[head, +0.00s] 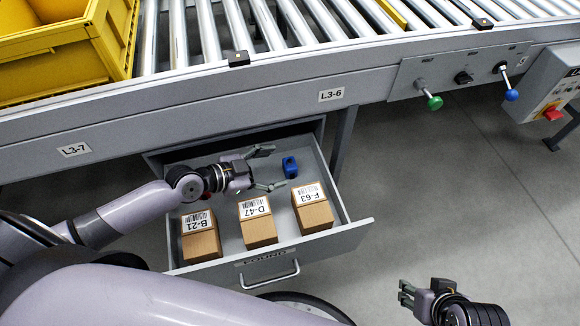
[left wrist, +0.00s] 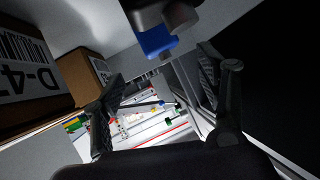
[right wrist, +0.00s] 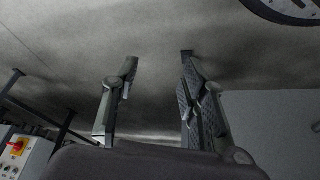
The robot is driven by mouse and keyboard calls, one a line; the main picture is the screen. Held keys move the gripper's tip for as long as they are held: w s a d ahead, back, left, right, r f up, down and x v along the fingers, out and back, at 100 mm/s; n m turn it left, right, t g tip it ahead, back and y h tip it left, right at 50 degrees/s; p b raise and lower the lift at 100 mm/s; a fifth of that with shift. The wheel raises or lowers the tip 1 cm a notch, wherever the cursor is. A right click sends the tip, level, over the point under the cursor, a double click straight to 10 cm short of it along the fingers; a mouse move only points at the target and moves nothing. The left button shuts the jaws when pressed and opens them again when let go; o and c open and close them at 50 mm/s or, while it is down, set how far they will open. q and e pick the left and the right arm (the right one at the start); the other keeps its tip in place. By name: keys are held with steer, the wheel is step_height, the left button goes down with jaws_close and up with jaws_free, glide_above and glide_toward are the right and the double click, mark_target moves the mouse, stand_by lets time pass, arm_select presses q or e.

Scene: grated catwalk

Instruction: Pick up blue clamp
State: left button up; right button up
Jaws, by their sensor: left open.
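The blue clamp (head: 290,167) is a small blue block in the open drawer (head: 345,232), near its back right. It also shows at the top of the left wrist view (left wrist: 157,42), partly covered by a dark part. My left gripper (head: 272,168) is open and empty in the drawer area, its two fingers spread and pointing toward the clamp, which lies just beyond the fingertips. I see no contact with the clamp. My right gripper (head: 404,294) is at the lower right of the head view, over the floor, with its fingers apart and nothing between them in the right wrist view (right wrist: 158,70).
Three cardboard boxes, B-21 (head: 201,245), D-47 (head: 262,233) and F-63 (head: 316,217), stand along the drawer's front. A roller conveyor (head: 250,25) with a yellow crate (head: 60,55) runs above. Green (head: 435,103) and blue (head: 511,95) knobs stick out at right.

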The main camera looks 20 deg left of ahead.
mark_target(289, 164)
arm_select(q)
steer(key=shift+w+d+f, duration=0.2)
steer(key=shift+w, duration=0.1)
steer(key=x, duration=0.4)
steer(key=shift+w+d+f+b, duration=0.1)
steer(key=shift+w+b, duration=0.15)
steer(key=shift+b, duration=0.15)
arm_select(e)
steer(key=w, duration=0.1)
steer(key=w+a+t, duration=0.1)
steer(key=w, duration=0.1)
steer(key=w+r+t, duration=0.1)
steer(key=shift+w+a+r+y, duration=0.1)
steer(key=shift+w+a+y, duration=0.05)
steer(key=shift+y, duration=0.15)
arm_select(q)
steer(key=shift+c, duration=0.6)
steer(key=c, duration=1.2)
steer(key=shift+o, duration=0.2)
steer(key=shift+s, duration=0.1)
